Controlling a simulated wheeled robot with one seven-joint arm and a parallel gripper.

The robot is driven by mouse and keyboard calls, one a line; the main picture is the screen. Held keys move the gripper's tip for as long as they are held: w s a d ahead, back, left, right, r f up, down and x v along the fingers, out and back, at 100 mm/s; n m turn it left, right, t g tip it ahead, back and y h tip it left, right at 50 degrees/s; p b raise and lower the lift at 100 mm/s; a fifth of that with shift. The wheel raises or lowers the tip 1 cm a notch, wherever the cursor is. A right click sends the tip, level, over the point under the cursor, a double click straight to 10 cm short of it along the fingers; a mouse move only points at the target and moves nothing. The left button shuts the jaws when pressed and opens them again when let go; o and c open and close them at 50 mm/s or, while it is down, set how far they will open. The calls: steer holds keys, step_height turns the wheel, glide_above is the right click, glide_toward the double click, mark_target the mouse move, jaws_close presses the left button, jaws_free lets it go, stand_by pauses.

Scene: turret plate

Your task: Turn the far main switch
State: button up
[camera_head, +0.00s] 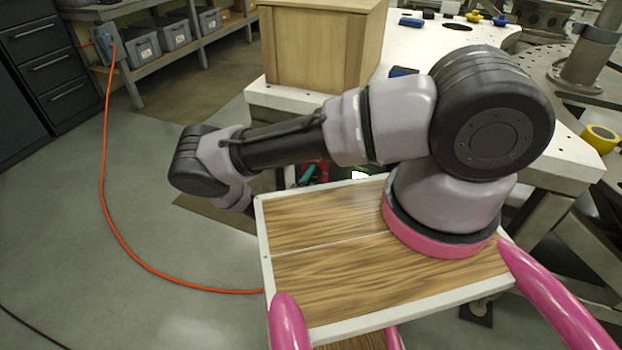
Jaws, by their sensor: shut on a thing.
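I cannot make out a far main switch for certain in the head view. A blue-grey box (105,46) with an orange cable is fixed at the end of the shelf bench at the upper left; I cannot tell whether it is a switch. My arm reaches left across the picture and bends down at its wrist. The wrist's lower end passes behind the edge of my wooden deck, so the gripper's fingers and whatever is between them are hidden.
A wooden box (310,45) stands on the white table (268,93) behind my arm. Dark drawers (52,60) and grey bins (175,33) on a shelf stand at the upper left. A yellow tape roll (600,138) lies at the right. Open floor is at the left, crossed by an orange cable (110,215).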

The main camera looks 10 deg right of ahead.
steer(key=shift+f+m, duration=0.1)
steer(key=shift+m, duration=1)
steer(key=o, duration=1.3)
steer(key=shift+o, duration=0.2)
steer(key=shift+a, duration=0.1)
